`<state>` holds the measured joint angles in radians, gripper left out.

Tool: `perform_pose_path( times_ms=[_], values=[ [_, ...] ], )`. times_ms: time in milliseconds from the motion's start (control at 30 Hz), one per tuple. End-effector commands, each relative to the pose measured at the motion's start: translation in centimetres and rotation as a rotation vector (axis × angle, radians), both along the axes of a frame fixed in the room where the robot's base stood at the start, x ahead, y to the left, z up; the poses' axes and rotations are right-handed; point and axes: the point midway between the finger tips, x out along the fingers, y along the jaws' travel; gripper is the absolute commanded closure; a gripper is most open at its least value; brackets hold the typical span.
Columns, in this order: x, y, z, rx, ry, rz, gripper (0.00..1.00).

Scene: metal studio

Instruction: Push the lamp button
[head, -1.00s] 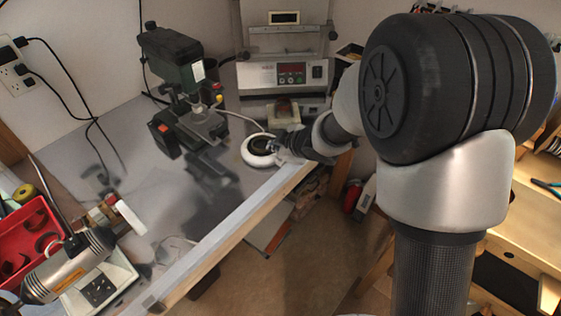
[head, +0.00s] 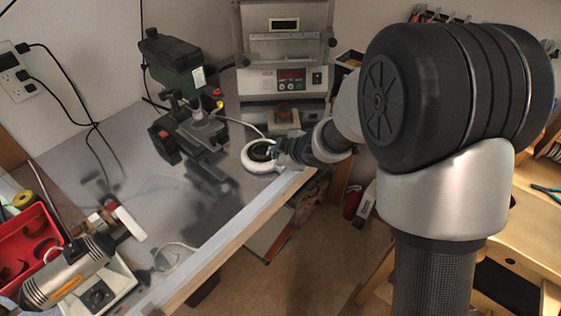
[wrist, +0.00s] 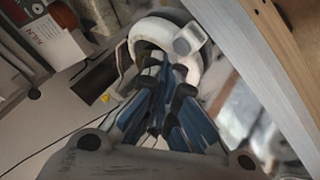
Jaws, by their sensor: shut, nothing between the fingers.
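The lamp appears as a white ring-shaped body (head: 252,165) with a dark centre, lying at the bench's right edge in the head view. In the wrist view its white rim (wrist: 143,30) arches just beyond my fingertips, with a small pale square block (wrist: 188,40) on its right side, which may be the button. My gripper (head: 277,152) is at the lamp's right side in the head view. In the wrist view my gripper (wrist: 168,72) is shut and empty, its blue-sided fingers pointing at the ring. I cannot tell whether the tips touch the lamp.
A green drill press (head: 172,70) stands left of the lamp, and a machine with a red display (head: 290,78) stands behind it. The bench's wooden front edge (head: 225,240) runs close beside the lamp. A red tray (head: 30,235) and a power tool (head: 70,275) are at left.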

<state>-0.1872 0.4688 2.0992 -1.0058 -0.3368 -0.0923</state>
Motion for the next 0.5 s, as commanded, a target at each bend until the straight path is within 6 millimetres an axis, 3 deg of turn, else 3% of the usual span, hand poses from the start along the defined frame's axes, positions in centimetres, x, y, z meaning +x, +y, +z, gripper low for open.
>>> perform_pose_path(
  times_ms=[500],
  values=[
    [-0.01,-0.01,-0.6,0.0,0.0,0.0,1.0]
  ],
)
